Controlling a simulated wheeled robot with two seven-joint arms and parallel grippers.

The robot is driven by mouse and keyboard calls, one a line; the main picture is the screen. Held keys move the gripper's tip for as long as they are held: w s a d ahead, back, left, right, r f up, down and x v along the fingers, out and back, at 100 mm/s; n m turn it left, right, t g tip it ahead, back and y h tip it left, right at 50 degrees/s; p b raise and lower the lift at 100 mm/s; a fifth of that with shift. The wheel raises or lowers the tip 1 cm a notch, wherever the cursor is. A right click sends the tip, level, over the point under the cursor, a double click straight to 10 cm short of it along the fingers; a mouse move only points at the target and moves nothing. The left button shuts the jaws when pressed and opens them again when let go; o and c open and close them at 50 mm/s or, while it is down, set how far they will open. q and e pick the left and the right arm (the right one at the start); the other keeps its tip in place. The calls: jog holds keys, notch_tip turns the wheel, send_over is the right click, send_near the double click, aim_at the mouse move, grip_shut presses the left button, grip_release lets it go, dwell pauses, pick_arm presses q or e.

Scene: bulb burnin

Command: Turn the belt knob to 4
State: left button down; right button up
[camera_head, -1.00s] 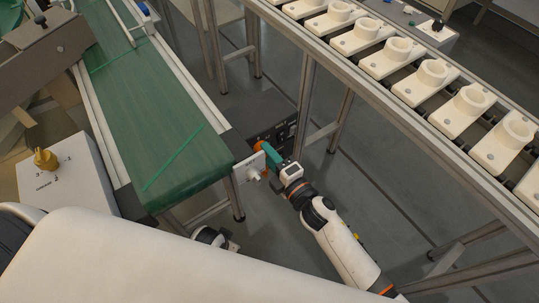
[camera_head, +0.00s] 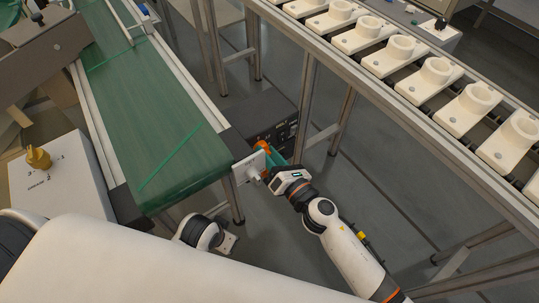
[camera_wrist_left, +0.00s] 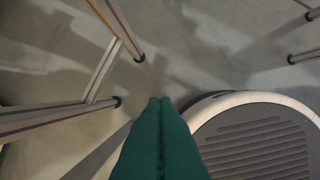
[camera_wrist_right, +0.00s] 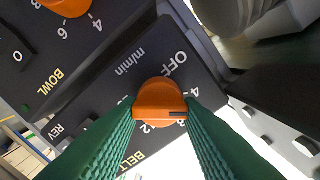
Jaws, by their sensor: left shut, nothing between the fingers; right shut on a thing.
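The belt knob (camera_wrist_right: 160,102) is an orange round knob on a dark panel (camera_wrist_right: 118,72) marked BELT, m/min, OFF, 4, 8 and 12. My right gripper (camera_wrist_right: 162,108) is shut on the knob, one green finger on each side. The knob's dark pointer line aims right, between the 4 and the 8 as far as I can tell. In the head view my right gripper (camera_head: 270,160) reaches the panel at the end of the green conveyor, and the knob is mostly hidden. My left gripper (camera_wrist_left: 159,108) is shut and empty above the floor.
A second orange knob (camera_wrist_right: 68,4) marked BOWL is close by on the panel. The green conveyor belt (camera_head: 150,120) ends beside my right gripper. A rail with white fixtures (camera_head: 435,75) runs at right.

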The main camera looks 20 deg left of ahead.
pick_arm(q)
jog(key=shift+r, duration=0.6)
pick_arm(e)
jog(key=shift+f+n, duration=0.15)
jog(key=shift+n, duration=0.75)
pick_arm(q)
jog(key=shift+r, duration=0.15)
pick_arm(e)
jog(key=o, duration=1)
jog(key=shift+s, duration=0.1)
pick_arm(q)
jog(key=shift+b+v, duration=0.45)
jog(key=shift+v, duration=0.65)
pick_arm(e)
jog(key=shift+v, duration=6)
pick_arm(q)
jog(key=shift+w, duration=0.2)
